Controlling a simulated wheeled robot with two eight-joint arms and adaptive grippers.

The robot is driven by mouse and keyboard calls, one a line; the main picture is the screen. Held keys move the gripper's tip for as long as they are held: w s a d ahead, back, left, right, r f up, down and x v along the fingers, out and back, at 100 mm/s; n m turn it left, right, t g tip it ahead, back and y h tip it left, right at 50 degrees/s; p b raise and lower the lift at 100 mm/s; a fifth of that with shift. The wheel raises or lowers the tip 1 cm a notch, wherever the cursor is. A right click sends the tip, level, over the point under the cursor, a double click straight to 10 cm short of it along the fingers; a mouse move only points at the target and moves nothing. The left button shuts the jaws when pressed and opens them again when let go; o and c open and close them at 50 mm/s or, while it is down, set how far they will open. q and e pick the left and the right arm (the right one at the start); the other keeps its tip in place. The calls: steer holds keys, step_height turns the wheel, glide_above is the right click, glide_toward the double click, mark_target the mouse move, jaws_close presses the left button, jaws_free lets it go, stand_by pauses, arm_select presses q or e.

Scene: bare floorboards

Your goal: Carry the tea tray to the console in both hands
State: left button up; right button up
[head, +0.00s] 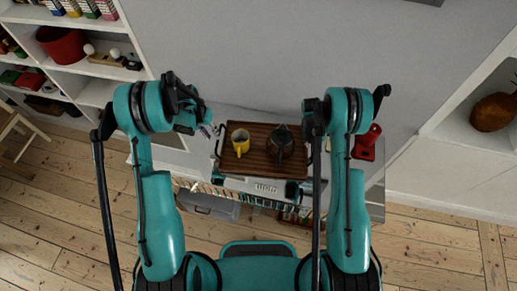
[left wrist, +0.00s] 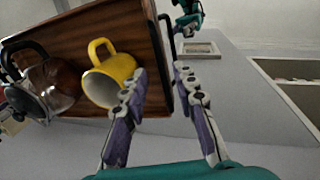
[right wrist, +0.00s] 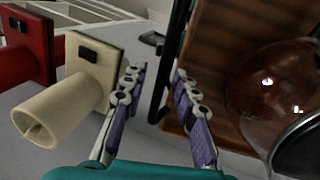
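The brown wooden tea tray (head: 262,166) lies in front of me, with a yellow mug (head: 240,138) and a dark glass teapot (head: 279,145) on it. The console (head: 232,113), a pale-topped unit, is below the tray; I cannot tell if the tray touches it. My left gripper (head: 214,138) is at the tray's left end. In the left wrist view its fingers (left wrist: 160,80) are apart, either side of the tray's edge near a black handle (left wrist: 165,30). My right gripper (right wrist: 157,85) is open, its fingers either side of the other black handle (right wrist: 173,70).
A red object (head: 367,143) stands right of the tray; the right wrist view also shows a cream object (right wrist: 85,85) beside it. The floorboards at right are clear.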

arm_select(q)
steer(key=r, duration=0.2)
steer(key=a+r, duration=0.1)
steer(key=r, duration=0.1)
steer(key=shift+r, duration=0.4)
arm_select(e)
step_height(320, 180, up, 12)
steer(key=a, duration=0.2)
steer(key=shift+w+a, duration=0.15)
steer(key=shift+f, duration=0.1)
